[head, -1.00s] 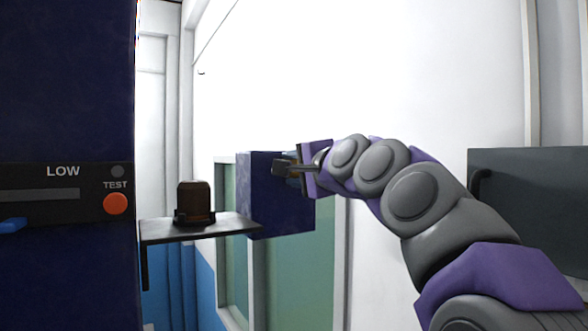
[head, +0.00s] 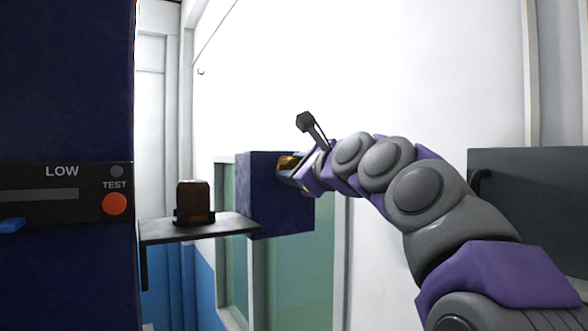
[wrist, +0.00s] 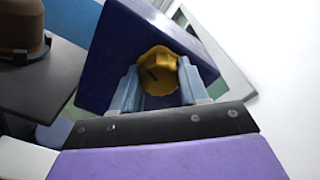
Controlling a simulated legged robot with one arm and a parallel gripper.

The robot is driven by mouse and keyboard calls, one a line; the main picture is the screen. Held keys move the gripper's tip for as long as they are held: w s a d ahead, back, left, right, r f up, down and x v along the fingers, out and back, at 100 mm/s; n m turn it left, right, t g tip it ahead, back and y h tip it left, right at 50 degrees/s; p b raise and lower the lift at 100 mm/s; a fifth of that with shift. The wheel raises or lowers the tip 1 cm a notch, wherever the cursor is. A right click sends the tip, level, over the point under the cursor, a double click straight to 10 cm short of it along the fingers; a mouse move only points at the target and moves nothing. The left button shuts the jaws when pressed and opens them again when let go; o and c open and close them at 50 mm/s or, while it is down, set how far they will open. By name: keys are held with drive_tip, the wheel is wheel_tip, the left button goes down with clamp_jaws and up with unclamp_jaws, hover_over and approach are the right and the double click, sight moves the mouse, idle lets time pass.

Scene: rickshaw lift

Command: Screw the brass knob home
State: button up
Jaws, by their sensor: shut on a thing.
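The brass knob (wrist: 158,68) sits on the face of a dark blue box (wrist: 120,35), with a dark slot mark showing on it. In the head view the knob (head: 287,163) shows only partly, behind my gripper, at the box (head: 270,210). My gripper (wrist: 160,88) is shut on the knob, one pale blue finger on each side of it. In the wrist view the box looks tilted relative to the gripper. The inner end of the knob, where it meets the box, is hidden.
A thin grey shelf (head: 210,229) left of the box carries a brown domed object (head: 194,201). A dark blue panel (head: 65,100) with a red TEST button (head: 115,204) and blue lever (head: 12,225) stands at far left. A dark grey cabinet (head: 540,190) is at right.

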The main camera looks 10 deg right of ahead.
drive_tip(key=m, duration=0.3)
drive_tip(key=shift+w+f+m, duration=0.1)
drive_tip(key=shift+f+m, duration=0.3)
drive_tip(key=shift+d+r+m, duration=0.1)
drive_tip(key=shift+m, duration=0.7)
drive_tip(key=shift+r, duration=0.2)
drive_tip(key=o, duration=1.1)
drive_tip(key=shift+f, duration=0.1)
drive_tip(key=shift+c, duration=0.2)
drive_tip(key=b+v, duration=0.2)
drive_tip(key=v, duration=1.5)
drive_tip(key=shift+d, duration=0.2)
